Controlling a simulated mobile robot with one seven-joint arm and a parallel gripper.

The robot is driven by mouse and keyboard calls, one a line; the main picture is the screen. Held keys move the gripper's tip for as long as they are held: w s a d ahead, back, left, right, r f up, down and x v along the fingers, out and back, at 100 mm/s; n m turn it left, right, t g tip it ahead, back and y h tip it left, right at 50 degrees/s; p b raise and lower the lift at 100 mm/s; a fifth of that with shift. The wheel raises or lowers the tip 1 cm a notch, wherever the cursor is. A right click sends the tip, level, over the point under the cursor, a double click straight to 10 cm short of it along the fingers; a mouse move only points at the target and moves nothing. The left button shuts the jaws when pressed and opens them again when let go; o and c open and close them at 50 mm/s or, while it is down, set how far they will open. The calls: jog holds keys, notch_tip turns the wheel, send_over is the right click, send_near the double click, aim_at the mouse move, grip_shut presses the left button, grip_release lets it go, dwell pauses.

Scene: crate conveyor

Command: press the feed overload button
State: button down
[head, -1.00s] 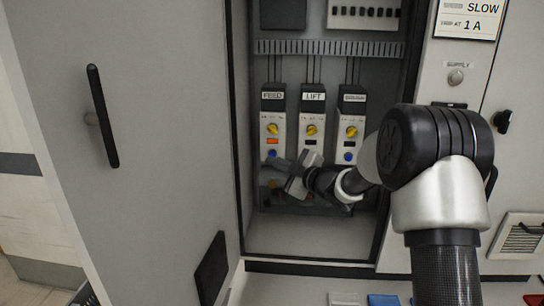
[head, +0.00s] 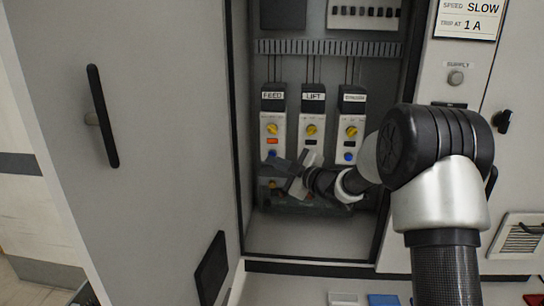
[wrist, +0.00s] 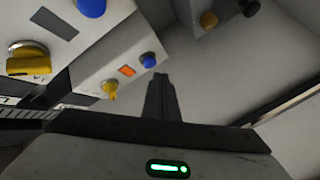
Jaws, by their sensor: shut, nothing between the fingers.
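The FEED unit (head: 274,112) is the leftmost of three grey units in the open cabinet. It has a yellow knob (head: 272,129) and an orange lamp (head: 272,141). Its blue button (head: 272,153) shows only partly above my fingers in the head view. In the wrist view the blue button (wrist: 149,60) is just beyond my fingertips, near the orange lamp (wrist: 127,71). My gripper (wrist: 160,78) is shut and empty, pointing at the FEED unit's lower face. I cannot tell whether it touches the button. It also shows in the head view (head: 273,161).
The LIFT unit (head: 312,112) and a third unit (head: 351,112) stand to the right; the third has a blue button (head: 349,156). The cabinet door (head: 165,150) stands open at left. Dark fittings (head: 300,206) lie below the units.

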dwell(0.7)
jog(key=shift+w, duration=0.4)
jog(key=shift+w, duration=0.45)
dwell(0.4)
jog(key=shift+s, duration=0.15)
dwell(0.3)
jog(key=shift+s+b, duration=0.55)
jog(key=shift+s, duration=0.15)
jog(key=s+b, duration=0.2)
jog(key=s, duration=0.3)
